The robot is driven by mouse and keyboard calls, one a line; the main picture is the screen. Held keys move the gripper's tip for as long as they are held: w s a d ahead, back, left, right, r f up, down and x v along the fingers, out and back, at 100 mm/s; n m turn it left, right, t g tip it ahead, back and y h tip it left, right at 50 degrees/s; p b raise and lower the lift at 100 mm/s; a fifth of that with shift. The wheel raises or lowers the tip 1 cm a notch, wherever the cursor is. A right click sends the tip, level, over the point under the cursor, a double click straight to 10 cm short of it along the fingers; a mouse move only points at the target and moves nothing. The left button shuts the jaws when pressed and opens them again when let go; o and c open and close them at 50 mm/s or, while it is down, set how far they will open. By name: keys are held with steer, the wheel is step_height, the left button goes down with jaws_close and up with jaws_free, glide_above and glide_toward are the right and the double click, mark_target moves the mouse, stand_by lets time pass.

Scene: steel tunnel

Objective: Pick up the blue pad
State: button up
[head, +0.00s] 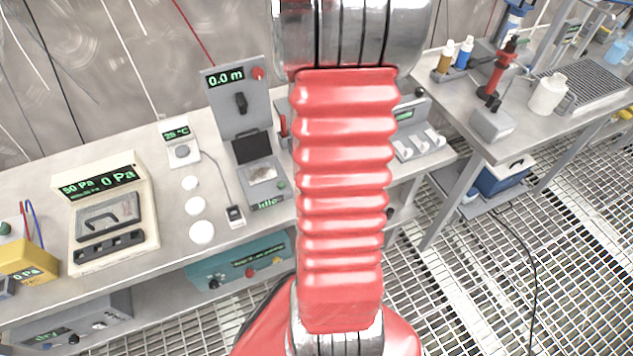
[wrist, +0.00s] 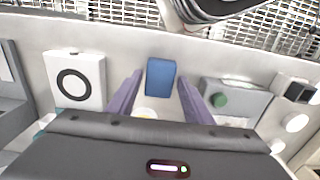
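The blue pad (wrist: 161,70) shows in the wrist view as a small upright blue rectangle on the pale bench top. My gripper (wrist: 160,77) is open, with its two purple fingers spread to the left and right of the pad's picture. Nothing is held between the fingers. I cannot tell how far the fingertips are above or short of the pad. In the head view I cannot make out the pad or my gripper; my red arm covers the middle of the bench.
In the wrist view, a white box with a black ring (wrist: 74,84) stands left of the fingers. A grey device with a green knob (wrist: 238,97) stands close on the right. In the head view, a grey 0.0 m instrument (head: 235,105) stands left of my arm.

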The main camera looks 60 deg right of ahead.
steer(key=c, duration=0.9)
steer(key=shift+o, duration=0.2)
steer(key=shift+r, duration=0.1)
step_height(320, 180, up, 10)
stand_by(0.4)
steer(key=o, duration=0.5)
steer(key=c, duration=0.3)
steer(key=shift+w+a, duration=0.1)
steer(key=shift+c, duration=0.3)
